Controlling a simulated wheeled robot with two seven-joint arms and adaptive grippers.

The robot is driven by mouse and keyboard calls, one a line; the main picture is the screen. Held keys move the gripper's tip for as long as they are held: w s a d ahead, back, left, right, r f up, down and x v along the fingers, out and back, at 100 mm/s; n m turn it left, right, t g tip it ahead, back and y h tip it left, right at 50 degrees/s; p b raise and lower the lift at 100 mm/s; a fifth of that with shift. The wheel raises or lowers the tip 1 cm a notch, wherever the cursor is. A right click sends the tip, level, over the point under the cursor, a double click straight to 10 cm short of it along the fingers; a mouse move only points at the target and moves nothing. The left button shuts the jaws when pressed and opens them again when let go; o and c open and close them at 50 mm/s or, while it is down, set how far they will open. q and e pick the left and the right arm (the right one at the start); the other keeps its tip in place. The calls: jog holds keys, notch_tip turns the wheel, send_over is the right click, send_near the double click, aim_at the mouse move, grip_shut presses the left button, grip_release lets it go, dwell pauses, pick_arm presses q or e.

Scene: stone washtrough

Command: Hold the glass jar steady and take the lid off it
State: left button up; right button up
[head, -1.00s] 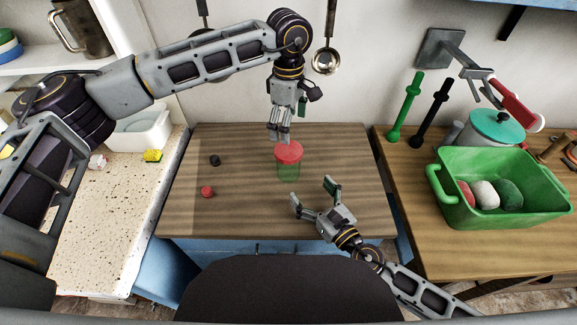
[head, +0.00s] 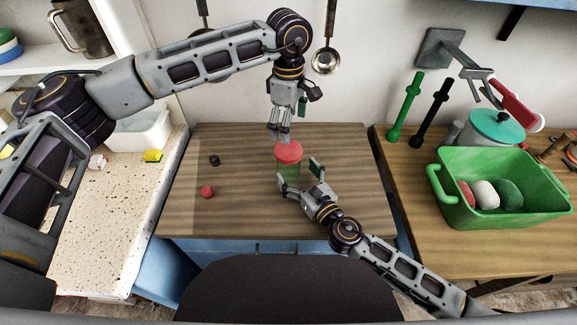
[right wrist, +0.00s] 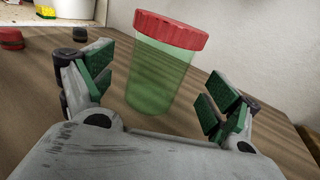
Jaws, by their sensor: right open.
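The glass jar (head: 289,170) is greenish and see-through and stands upright on the wooden table. Its red lid (head: 289,152) is on top. In the right wrist view the jar (right wrist: 158,80) stands ahead of the spread fingers, with the ribbed red lid (right wrist: 171,29) on it. My right gripper (head: 300,174) is open at the near side of the jar; its green-padded fingers (right wrist: 155,88) point at the jar with nothing between them. My left gripper (head: 279,134) points down just behind and left of the lid; whether it is open or shut is unclear.
A small dark piece (head: 215,160) and a small red piece (head: 207,191) lie on the table left of the jar. A green basket (head: 500,215) with several rounded things stands on the right counter. The table's right side is clear.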

jog(key=shift+x, duration=2.05)
